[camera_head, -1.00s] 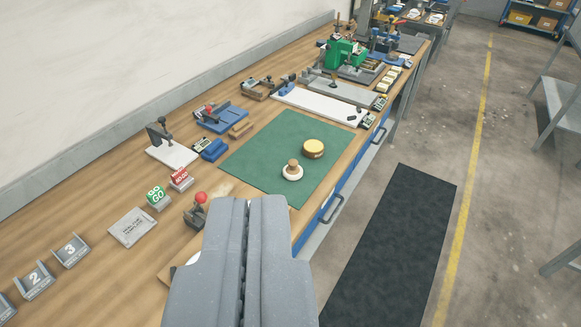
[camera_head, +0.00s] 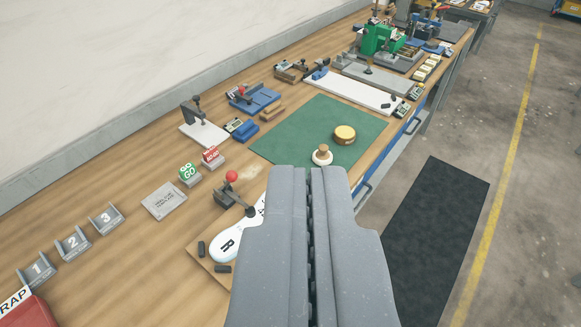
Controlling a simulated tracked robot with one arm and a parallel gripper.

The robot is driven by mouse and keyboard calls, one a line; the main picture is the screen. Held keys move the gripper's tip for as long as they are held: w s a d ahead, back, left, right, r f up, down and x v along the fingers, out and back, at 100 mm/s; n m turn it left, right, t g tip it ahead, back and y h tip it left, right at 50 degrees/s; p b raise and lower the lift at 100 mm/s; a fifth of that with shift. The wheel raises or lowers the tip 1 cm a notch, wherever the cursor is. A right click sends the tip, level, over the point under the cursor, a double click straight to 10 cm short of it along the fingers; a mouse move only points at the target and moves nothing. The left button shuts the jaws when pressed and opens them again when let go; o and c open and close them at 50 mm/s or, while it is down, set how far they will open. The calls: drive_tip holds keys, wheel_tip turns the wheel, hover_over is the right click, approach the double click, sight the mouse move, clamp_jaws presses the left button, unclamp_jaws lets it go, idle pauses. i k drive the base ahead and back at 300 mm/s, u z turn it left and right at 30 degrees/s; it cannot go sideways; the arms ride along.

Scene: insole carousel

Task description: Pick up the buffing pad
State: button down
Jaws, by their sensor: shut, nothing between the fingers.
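My gripper (camera_head: 312,170) is shut and empty. Its fingertips show just below the pad in the picture and nearly in line with it. The pad's near lower edge is close to the fingertips in view, but I cannot tell the real distance or height between them.
Left of my gripper, a clamp with a red ball (camera_head: 231,177) stands by a white insole (camera_head: 228,246) on a board. GO and NO-GO blocks (camera_head: 189,172), numbered holders (camera_head: 72,243) and a red scrap bin (camera_head: 30,312) line the bench. Blue fixtures (camera_head: 253,99) stand left of the mat.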

sight(323, 153)
drive_tip(key=u, duration=0.05)
drive_tip(key=k, duration=0.6)
drive_tip(key=z, duration=0.55)
drive_tip(key=i, duration=0.6)
drive_tip(key=z, duration=0.5)
drive_tip(key=i, duration=1.2)
drive_tip(key=u, duration=0.55)
drive_tip(key=i, duration=0.45)
drive_tip(key=u, duration=0.5)
